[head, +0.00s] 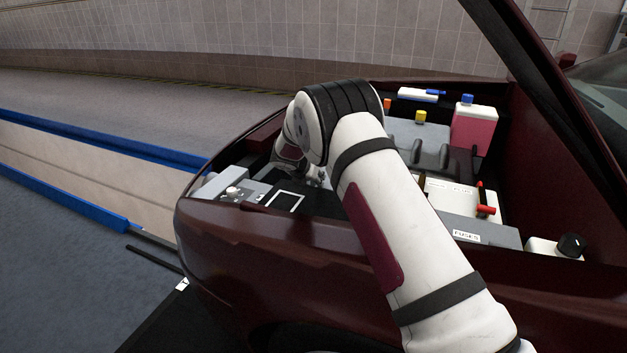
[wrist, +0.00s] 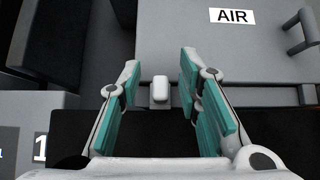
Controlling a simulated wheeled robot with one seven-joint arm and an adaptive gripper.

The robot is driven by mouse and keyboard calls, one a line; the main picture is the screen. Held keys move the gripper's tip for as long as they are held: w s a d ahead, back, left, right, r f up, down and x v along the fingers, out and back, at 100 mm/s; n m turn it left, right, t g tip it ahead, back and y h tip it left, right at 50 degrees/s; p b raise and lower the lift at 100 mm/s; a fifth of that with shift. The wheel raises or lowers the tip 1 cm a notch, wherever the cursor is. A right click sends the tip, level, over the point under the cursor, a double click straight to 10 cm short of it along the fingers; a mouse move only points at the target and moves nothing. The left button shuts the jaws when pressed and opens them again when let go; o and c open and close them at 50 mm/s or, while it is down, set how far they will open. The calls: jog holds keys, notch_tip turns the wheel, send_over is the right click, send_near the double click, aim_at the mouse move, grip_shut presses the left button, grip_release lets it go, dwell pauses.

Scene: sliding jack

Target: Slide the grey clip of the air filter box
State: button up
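In the wrist view, the air filter box (wrist: 205,55) is a grey box with a white AIR label. A small pale grey clip (wrist: 160,90) sits at its near edge, on a short grey piece. My gripper (wrist: 159,62) is open, with teal pads on both sides of the clip. Gaps show between the clip and each pad, so it appears untouched. In the head view my white arm reaches into the engine bay, and its bend hides much of the gripper and the clip.
A grey handle-like part (wrist: 302,32) stands on the box's right side. In the head view, a pink-filled tank (head: 473,128), a fuse box (head: 468,236) and a black knob (head: 570,245) lie right of my arm. The raised hood's edge is at upper right.

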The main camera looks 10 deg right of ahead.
jog(key=shift+w+d+f, duration=0.1)
grip_shut()
jog(key=shift+s+d, duration=0.6)
jog(key=shift+d, duration=0.2)
grip_release()
